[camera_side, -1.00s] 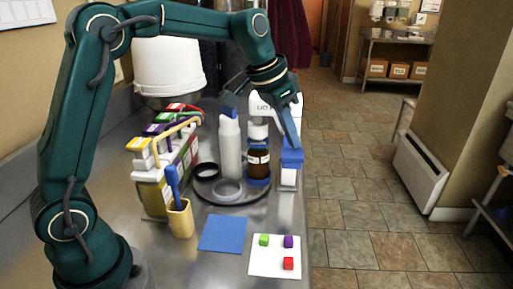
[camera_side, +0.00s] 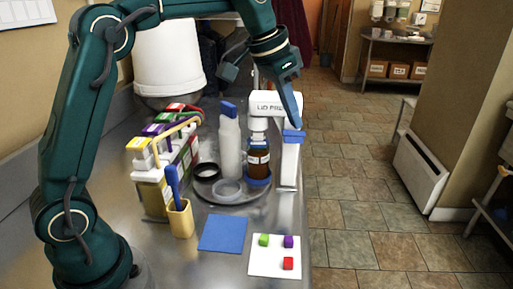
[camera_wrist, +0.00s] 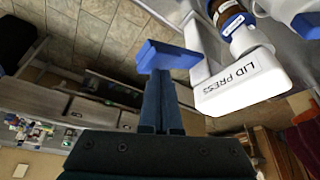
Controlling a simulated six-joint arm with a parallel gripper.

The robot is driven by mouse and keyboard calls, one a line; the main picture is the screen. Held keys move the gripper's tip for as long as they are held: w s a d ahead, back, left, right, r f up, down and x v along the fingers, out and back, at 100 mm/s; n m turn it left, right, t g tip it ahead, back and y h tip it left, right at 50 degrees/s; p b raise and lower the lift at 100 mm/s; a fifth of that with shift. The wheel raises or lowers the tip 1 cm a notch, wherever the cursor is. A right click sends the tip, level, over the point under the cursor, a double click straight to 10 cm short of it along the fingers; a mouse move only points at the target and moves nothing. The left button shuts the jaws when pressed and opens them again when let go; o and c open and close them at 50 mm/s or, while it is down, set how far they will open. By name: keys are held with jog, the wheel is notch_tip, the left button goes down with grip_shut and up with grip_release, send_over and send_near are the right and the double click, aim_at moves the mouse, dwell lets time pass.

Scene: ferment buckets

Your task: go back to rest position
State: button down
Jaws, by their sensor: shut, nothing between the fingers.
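My gripper (camera_side: 298,124) is shut and empty.
A white bottle (camera_side: 230,150), a black ring (camera_side: 207,171) and a clear dish (camera_side: 228,188) stand left of the press. Coloured boxes (camera_side: 150,185), a yellow holder (camera_side: 181,220) and a white bucket (camera_side: 168,60) are further left. A blue mat (camera_side: 222,233) and coloured cubes (camera_side: 288,263) lie in front.

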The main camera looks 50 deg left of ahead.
jog(key=s+d+r+t, duration=0.15)
jog(key=s+r, duration=0.35)
jog(key=s, duration=0.5)
jog(key=s+a+f+n+y, duration=0.1)
jog(key=s+f+n, duration=0.2)
jog(key=s+f, duration=0.8)
jog(key=shift+s, duration=0.7)
